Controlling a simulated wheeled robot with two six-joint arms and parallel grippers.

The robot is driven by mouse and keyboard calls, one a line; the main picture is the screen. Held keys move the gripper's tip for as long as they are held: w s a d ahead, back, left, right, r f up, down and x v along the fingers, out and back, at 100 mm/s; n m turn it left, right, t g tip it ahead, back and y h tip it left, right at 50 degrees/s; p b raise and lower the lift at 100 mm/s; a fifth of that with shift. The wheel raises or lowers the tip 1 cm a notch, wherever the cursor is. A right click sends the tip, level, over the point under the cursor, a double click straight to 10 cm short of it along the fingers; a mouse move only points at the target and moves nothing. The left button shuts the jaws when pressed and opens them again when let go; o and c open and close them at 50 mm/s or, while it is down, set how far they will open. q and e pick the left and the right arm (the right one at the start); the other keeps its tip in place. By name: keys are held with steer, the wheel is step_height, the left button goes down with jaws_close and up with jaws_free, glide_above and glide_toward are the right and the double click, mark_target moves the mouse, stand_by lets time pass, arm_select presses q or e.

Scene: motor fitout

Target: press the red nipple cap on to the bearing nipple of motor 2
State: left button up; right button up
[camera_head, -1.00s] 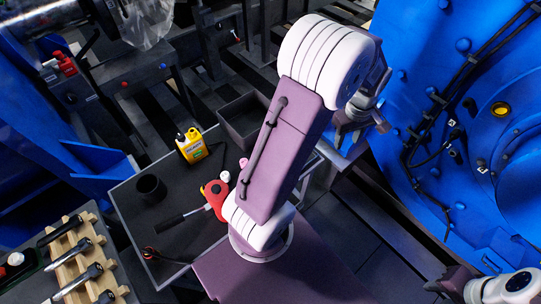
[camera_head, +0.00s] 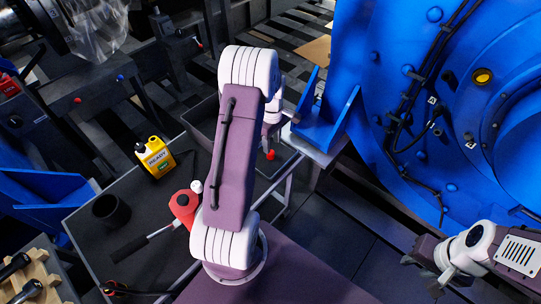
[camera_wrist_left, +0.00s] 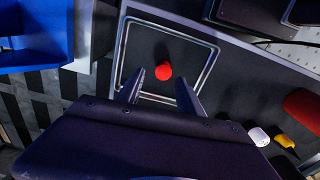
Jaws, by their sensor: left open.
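The red cap (camera_head: 271,155) shows just below my left gripper (camera_head: 268,143) in the head view. In the left wrist view the red cap (camera_wrist_left: 163,71) lies inside a dark square bin (camera_wrist_left: 207,68) with a pale rim. My left gripper (camera_wrist_left: 160,93) is open, with its two fingers on either side of the line to the cap and apart from it. A large blue motor (camera_head: 390,110) fills the right of the head view; its number is not readable and I cannot single out its bearing nipple. My right gripper (camera_head: 425,275) is at the lower right, away from the motor face; its jaw opening is unclear.
A dark bench top (camera_head: 150,205) holds a yellow bottle (camera_head: 155,157), a black cup (camera_head: 111,210) and a red tool (camera_head: 184,207) with a black handle. A blue bracket (camera_head: 325,125) stands right of the bin.

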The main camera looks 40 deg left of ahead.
mark_target(271, 155)
arm_select(q)
steer(key=f, duration=0.1)
steer(key=f+b, duration=0.1)
steer(key=f, duration=0.2)
steer(key=shift+s+f+b, duration=0.2)
steer(key=shift+s+b, duration=0.05)
steer(key=shift+b, duration=0.05)
steer(key=shift+f, duration=0.35)
steer(key=shift+r, duration=0.1)
jaws_close()
